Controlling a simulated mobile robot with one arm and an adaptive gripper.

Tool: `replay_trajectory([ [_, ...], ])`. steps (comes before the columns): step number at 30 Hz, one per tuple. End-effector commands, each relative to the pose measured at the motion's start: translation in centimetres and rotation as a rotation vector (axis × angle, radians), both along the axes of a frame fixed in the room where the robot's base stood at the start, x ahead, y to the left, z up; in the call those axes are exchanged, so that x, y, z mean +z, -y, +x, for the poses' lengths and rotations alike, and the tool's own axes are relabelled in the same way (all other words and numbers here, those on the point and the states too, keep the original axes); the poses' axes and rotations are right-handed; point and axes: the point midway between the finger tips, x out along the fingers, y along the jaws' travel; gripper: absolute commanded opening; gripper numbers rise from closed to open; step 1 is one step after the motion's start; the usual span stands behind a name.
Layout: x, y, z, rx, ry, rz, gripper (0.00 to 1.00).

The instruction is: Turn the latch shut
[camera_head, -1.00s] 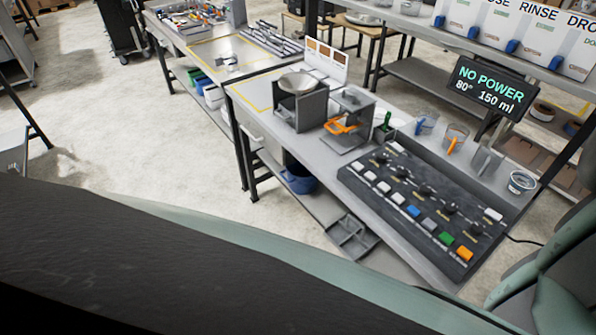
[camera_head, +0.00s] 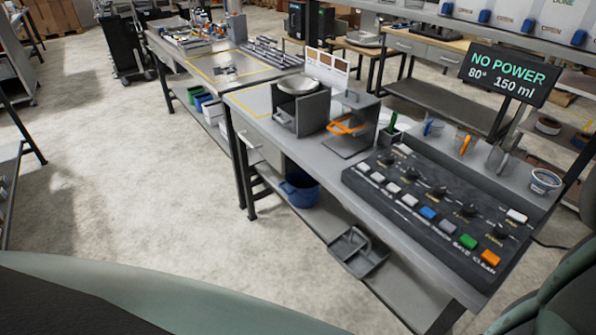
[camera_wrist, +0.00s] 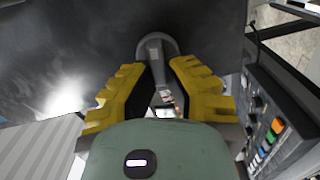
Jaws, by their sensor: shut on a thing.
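In the wrist view, my gripper (camera_wrist: 158,72) has yellow fingers with black inner pads. They are closed around a grey lever, the latch (camera_wrist: 154,46), whose rounded upper end shows beyond the fingertips against a dark grey surface (camera_wrist: 75,45). The lower part of the latch lies between the fingers and is partly hidden. My gripper does not show in the head view, and I cannot pick out the latch there.
The button panel (camera_head: 425,210) lies along the bench; it also shows at right in the wrist view (camera_wrist: 272,125). A display (camera_head: 508,75) reads NO POWER. Open-fronted grey housings (camera_head: 302,108) and cups (camera_head: 545,180) stand on the bench. The floor at left is clear.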

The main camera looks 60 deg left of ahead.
Motion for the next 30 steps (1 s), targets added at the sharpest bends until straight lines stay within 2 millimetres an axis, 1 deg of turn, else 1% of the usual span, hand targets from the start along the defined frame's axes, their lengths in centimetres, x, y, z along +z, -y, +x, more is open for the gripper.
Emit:
replay_trajectory([
  [1,-0.47,0.06,-0.06,-0.002,-0.001,-0.032,0.00],
  [10,-0.32,-0.03,-0.03,0.001,0.005,-0.151,0.00],
  [27,-0.25,0.03,-0.03,-0.001,0.005,-0.181,0.00],
  [28,-0.25,0.03,-0.03,-0.001,0.005,-0.181,0.15],
  [30,-0.25,0.03,-0.03,-0.001,0.005,-0.181,0.22],
])
